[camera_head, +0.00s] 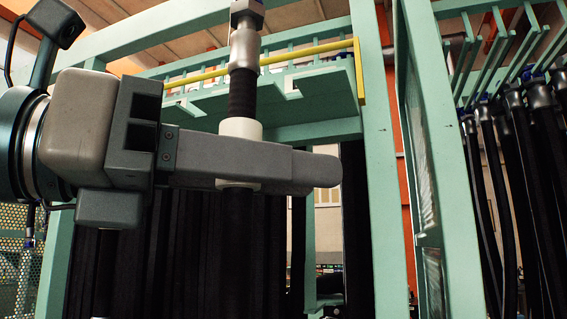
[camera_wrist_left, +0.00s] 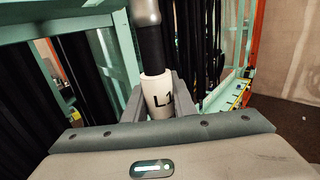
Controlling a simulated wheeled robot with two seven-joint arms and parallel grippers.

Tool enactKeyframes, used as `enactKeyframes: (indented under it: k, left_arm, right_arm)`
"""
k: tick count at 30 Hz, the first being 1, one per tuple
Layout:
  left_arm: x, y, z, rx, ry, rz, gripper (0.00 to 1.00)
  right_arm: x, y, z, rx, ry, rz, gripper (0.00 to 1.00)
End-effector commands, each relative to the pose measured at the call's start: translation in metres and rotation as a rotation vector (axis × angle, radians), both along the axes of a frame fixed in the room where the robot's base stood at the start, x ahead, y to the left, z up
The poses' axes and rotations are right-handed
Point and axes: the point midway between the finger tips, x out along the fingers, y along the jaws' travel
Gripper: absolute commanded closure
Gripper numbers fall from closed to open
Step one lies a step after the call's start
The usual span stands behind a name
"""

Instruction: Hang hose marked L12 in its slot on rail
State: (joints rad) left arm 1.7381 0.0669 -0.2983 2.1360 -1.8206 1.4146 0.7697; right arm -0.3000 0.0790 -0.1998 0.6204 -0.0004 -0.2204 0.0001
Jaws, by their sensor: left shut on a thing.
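My left gripper (camera_head: 318,171) comes in from the left in the head view. It is shut on a black hose (camera_head: 243,92) at its white sleeve (camera_head: 240,129). The hose hangs upright, with a metal fitting (camera_head: 244,48) at its top near the upper picture edge. In the left wrist view the sleeve (camera_wrist_left: 155,86) reads "L1"; the rest of the mark cannot be read. Behind the hose is a green slotted rail (camera_head: 325,95) with a yellow bar (camera_head: 310,51) along it. The fitting overlaps the rail in the picture and appears in front of it. My right gripper is out of view.
Several black hoses (camera_head: 130,260) hang below the rail behind my gripper. More hoses (camera_head: 520,150) hang from a second green rack at the right. A green upright post (camera_head: 378,160) stands right of the rail. A gap shows between the hanging hoses and this post.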

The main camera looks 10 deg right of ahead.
Motion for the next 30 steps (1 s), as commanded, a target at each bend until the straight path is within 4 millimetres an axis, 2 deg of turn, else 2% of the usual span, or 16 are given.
enactKeyframes:
  k: [30]
  left_arm:
    - [0.041, -0.028, 0.0, -0.001, 0.002, -0.002, 1.0]
  right_arm:
    - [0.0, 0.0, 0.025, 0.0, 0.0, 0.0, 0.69]
